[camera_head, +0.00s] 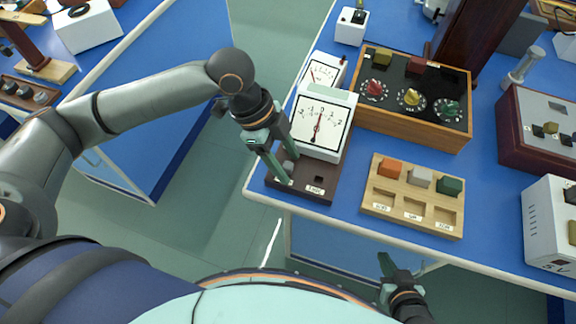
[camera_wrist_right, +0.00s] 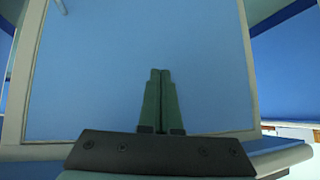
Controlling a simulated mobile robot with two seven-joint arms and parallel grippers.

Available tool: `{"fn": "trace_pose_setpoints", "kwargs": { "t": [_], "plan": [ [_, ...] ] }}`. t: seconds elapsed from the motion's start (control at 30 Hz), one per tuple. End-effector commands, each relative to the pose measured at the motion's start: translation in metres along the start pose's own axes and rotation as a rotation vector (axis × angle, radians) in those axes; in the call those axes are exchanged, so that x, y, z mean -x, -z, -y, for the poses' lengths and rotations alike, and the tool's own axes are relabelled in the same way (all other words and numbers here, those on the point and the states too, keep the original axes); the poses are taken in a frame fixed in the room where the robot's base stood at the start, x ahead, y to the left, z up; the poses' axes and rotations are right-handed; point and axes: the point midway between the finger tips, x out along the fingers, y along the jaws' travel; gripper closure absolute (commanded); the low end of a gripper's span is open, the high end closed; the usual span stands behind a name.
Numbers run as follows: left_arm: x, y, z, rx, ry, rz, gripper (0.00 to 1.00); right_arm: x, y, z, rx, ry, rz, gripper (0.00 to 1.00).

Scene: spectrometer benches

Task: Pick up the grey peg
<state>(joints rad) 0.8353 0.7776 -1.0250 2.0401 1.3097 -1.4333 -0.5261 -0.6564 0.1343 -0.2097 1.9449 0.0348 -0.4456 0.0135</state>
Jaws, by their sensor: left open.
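A small grey peg (camera_head: 289,166) appears to stand in the dark brown base (camera_head: 318,193) at the bench's near left corner. My left gripper (camera_head: 286,172) reaches down to it from the upper left, fingers apart, one on either side; contact cannot be told. A light grey block (camera_head: 420,178) sits between an orange block (camera_head: 390,167) and a green block (camera_head: 450,186) on a wooden board (camera_head: 373,204) further right. My right gripper (camera_head: 386,265) is low beyond the bench's front edge; in the right wrist view its fingers (camera_wrist_right: 160,72) are together and empty.
A white meter (camera_head: 321,120) stands just behind the brown base, close to my left gripper. A wooden-framed control box (camera_head: 415,125) with coloured knobs is behind the board. A white box (camera_head: 548,225) stands at right. The blue bench (camera_head: 490,225) is clear between board and white box.

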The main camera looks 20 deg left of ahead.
Motion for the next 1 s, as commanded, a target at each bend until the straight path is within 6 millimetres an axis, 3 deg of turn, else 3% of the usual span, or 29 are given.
{"fn": "trace_pose_setpoints", "kwargs": {
  "t": [0.23,0.77,1.0],
  "plan": [
    [-0.0013,0.0001,0.0003,-0.001,0.001,0.000,0.41,-0.0003,0.0019,0.0003,0.001,0.001,-0.004,1.00],
    [-0.0009,-0.0002,0.0004,0.000,0.001,0.001,1.00,0.0013,-0.0012,0.0006,0.000,0.001,0.000,1.00],
    [-0.0009,-0.0002,0.0004,0.000,0.001,0.000,1.00,0.0016,-0.0020,0.0004,0.000,0.001,0.001,1.00]
  ]
}}
